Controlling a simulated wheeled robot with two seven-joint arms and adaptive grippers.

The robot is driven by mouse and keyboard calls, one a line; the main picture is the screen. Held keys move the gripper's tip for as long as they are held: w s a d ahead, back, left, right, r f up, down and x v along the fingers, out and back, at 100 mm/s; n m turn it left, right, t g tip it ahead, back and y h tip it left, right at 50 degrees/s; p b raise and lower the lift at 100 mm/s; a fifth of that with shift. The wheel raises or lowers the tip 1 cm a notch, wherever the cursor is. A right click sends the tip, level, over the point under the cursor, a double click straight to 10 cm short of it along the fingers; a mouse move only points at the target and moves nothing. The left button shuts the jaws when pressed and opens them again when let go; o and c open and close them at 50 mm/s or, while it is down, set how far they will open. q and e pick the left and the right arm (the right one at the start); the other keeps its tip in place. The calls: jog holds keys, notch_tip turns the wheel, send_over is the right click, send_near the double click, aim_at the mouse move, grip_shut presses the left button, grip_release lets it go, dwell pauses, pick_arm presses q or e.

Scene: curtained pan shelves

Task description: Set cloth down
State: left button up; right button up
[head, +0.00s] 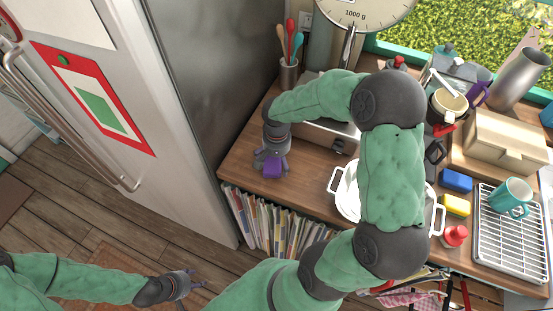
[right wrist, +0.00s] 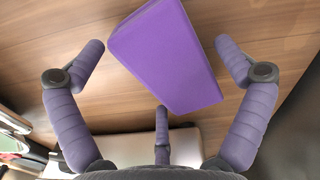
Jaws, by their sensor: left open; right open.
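The purple cloth (head: 272,169) lies on the wooden counter near its front left part, beside the fridge. It looks like a flat folded block in the right wrist view (right wrist: 165,55). My right gripper (head: 271,162) is right above the cloth, pointing down at it. In the right wrist view its fingers (right wrist: 160,75) are spread wide around the cloth with gaps on both sides, and none visibly grips it. My left gripper (head: 192,279) is open and empty, low over the floor at the bottom left.
The fridge (head: 120,80) stands left of the counter (head: 240,150). A utensil pot (head: 289,74) stands at the back. A white pot (head: 345,190) is partly hidden behind my right arm. A blue sponge (head: 456,181), yellow sponge (head: 456,205) and drying rack (head: 505,245) are to the right.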

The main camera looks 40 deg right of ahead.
notch_tip(320, 180, up, 12)
dwell(0.5)
dwell(0.3)
grip_shut()
dwell(1.1)
